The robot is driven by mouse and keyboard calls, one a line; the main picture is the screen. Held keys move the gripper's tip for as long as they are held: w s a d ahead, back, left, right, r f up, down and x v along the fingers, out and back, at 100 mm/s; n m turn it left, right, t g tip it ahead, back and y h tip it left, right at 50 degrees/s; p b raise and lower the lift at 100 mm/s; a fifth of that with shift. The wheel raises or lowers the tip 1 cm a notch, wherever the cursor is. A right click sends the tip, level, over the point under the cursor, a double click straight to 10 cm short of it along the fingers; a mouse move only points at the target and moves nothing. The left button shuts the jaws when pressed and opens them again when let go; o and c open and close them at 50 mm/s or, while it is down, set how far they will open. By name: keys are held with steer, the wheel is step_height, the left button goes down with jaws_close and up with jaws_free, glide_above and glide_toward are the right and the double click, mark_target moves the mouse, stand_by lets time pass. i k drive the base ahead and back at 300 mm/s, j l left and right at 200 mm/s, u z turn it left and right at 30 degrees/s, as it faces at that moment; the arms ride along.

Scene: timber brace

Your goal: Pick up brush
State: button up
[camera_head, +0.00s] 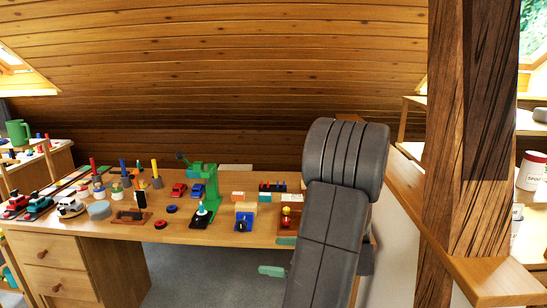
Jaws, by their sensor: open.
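No single brush can be made out for certain. Several slim upright handles stand in small pots at the left of the wooden desk (210,243): a red one (93,166), a blue one (123,167) and a yellow one (154,168). A dark upright piece (139,196) is near them; I cannot tell whether any of these is the brush. My gripper (279,256) shows as two teal fingertips at the desk's front edge, left of my grey arm. The fingertips are apart and nothing shows between them. My arm hides the rest of the gripper and the desk's right end.
A green machine (204,190) stands mid-desk, between the handles and my gripper. Toy cars, blocks and a small tray with a figure (290,220) crowd the top. A dark timber post (470,130) and brace rise at right. A sloping plank ceiling is behind.

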mark_target(153, 162)
steer(key=l+u, duration=0.1)
steer(key=u, duration=0.3)
steer(key=k+u, duration=0.1)
steer(key=u, duration=0.25)
steer(key=l+u, duration=0.1)
steer(key=u, duration=0.3)
